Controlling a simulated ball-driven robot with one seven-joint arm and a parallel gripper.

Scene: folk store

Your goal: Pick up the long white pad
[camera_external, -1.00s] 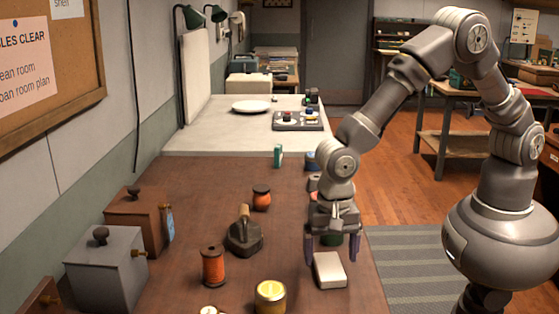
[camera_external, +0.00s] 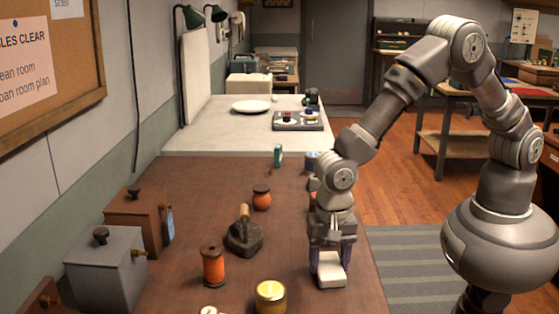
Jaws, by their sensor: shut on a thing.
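The long white pad (camera_external: 330,280) lies near the right edge of the brown table, toward the front. My gripper (camera_external: 330,270) points down over it, with one purple finger on each side of the pad. It is shut on the pad. The far part of the pad is hidden behind the gripper. The pad appears to be at the table top; I cannot tell if there is a gap under it.
Left are an orange spool (camera_external: 213,266) and a dark iron (camera_external: 244,236). Behind them are an orange pot (camera_external: 261,198) and a green can (camera_external: 278,156). Grey (camera_external: 105,275) and brown (camera_external: 137,222) boxes line the wall.

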